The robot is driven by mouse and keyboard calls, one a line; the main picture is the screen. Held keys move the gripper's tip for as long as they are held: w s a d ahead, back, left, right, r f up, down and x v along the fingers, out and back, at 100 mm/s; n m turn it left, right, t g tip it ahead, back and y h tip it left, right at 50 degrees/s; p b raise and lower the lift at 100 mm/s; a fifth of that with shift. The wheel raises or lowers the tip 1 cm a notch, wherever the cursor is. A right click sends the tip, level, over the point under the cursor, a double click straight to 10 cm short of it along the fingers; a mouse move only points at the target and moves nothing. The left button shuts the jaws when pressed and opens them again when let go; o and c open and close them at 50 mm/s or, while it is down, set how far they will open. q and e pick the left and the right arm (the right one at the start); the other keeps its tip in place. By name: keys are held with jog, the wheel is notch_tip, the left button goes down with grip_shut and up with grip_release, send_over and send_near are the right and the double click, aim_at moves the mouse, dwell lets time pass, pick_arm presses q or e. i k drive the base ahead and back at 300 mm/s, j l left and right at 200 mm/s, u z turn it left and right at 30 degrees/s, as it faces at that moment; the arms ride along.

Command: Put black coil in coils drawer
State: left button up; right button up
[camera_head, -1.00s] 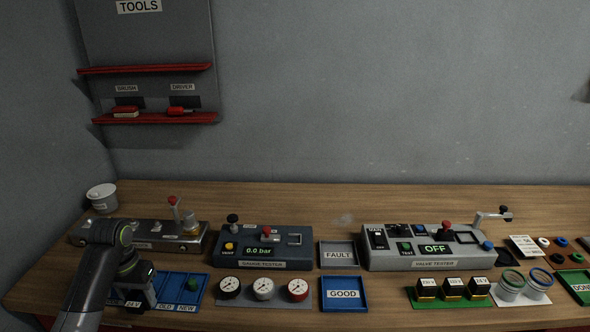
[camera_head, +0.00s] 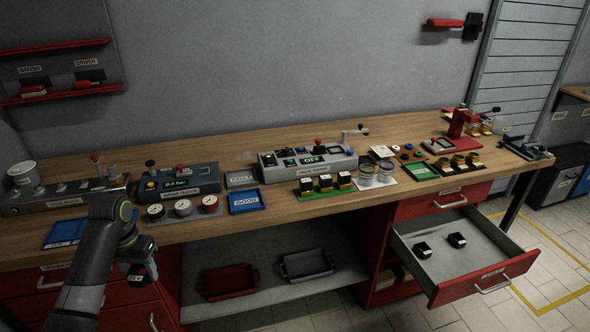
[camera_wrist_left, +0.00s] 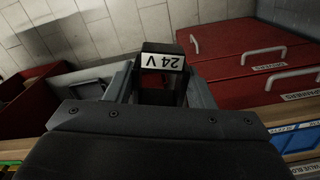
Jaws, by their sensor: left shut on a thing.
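My left gripper (camera_head: 137,272) is shut on a black coil (camera_head: 139,280) with a white 24 V label, held in front of the bench's front edge. In the left wrist view the coil (camera_wrist_left: 161,62) sits between the two fingers. An open red drawer (camera_head: 486,285) stands out from the bench at the lower right, with two black coils (camera_head: 456,240) inside. The label on its front is too small to read. My right gripper is not in view.
Several black coils stand on a green mat (camera_head: 312,194) on the bench. A red bin (camera_head: 230,282) and a grey bin (camera_head: 307,264) lie on the shelf below. The gauge tester (camera_head: 180,184) and valve tester (camera_head: 308,162) stand at the back. The open drawer has free room inside.

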aim_at(487, 252)
jog(key=z, duration=1.6)
jog(key=i+j+z, duration=0.15)
jog(key=i, duration=0.55)
jog(key=i+j+z, duration=0.15)
jog(key=i, duration=0.6)
